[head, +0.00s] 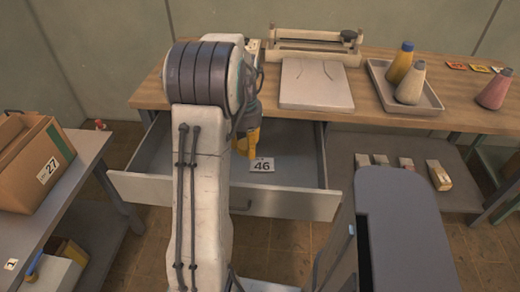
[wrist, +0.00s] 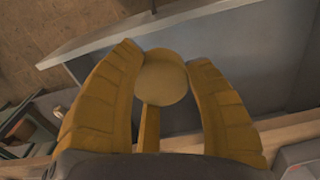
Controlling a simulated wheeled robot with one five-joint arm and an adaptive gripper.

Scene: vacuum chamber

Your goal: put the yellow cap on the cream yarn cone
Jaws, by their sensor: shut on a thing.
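The cream yarn cone (head: 409,88) stands upright in a shallow grey tray (head: 434,107) on the right part of the wooden bench. Its narrow grey tip points up and looks uncapped. My gripper (head: 248,141) is over the open drawer, left of the cone and well apart from it; my arm hides part of it. In the wrist view my gripper (wrist: 162,88) is shut on a round yellow thing, which appears to be the yellow cap (wrist: 162,78). Only its rounded face shows between the fingers.
A yellow cone with a blue cap (head: 401,62) stands behind the cream cone in the tray. A pink cone (head: 492,92) stands to the right. A pale slab (head: 316,86) lies left of the tray. The open drawer (head: 290,203) juts out below the bench.

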